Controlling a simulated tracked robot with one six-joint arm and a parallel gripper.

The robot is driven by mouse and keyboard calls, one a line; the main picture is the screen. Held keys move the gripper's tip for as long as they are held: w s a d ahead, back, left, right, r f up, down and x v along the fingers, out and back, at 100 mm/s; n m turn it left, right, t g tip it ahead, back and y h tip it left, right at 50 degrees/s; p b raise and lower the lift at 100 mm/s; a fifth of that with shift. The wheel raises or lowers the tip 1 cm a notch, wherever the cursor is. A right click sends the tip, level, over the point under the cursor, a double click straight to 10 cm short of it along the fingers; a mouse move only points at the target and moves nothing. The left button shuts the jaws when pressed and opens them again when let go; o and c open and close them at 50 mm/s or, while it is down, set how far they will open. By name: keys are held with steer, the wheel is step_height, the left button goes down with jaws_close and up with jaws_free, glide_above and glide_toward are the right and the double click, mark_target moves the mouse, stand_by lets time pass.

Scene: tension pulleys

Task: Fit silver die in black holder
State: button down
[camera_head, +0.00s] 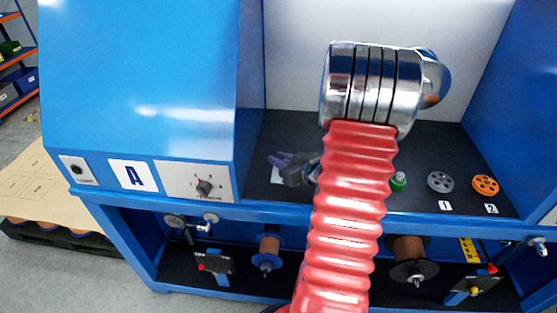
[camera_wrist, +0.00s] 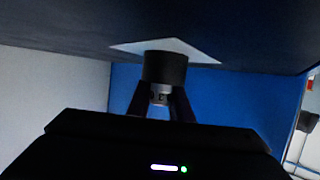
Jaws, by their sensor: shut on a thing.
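In the wrist view, my gripper (camera_wrist: 160,99) has its two dark fingers shut on the small silver die (camera_wrist: 159,92). The black holder (camera_wrist: 165,67), a dark cylinder, is directly in line with the die at the fingertips. The die's far end meets or overlaps the holder; how deep it sits I cannot tell. The holder is by a white label on the dark shelf, and this view appears upside down. In the head view, my gripper (camera_head: 284,161) is low over the shelf, left of my red arm. The die and holder are too small to make out there.
The dark shelf (camera_head: 415,150) lies between blue side walls and a white back wall. A green pulley (camera_head: 398,181), a grey pulley (camera_head: 440,182) and an orange pulley (camera_head: 485,184) lie to the right. A blue panel with a knob (camera_head: 204,187) stands close on the left.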

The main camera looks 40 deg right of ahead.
steer(key=c, duration=1.5)
jaws_free()
steer(key=shift+s, duration=0.1)
steer(key=v, duration=1.3)
steer(key=shift+s, duration=0.3)
steer(key=shift+s, duration=0.15)
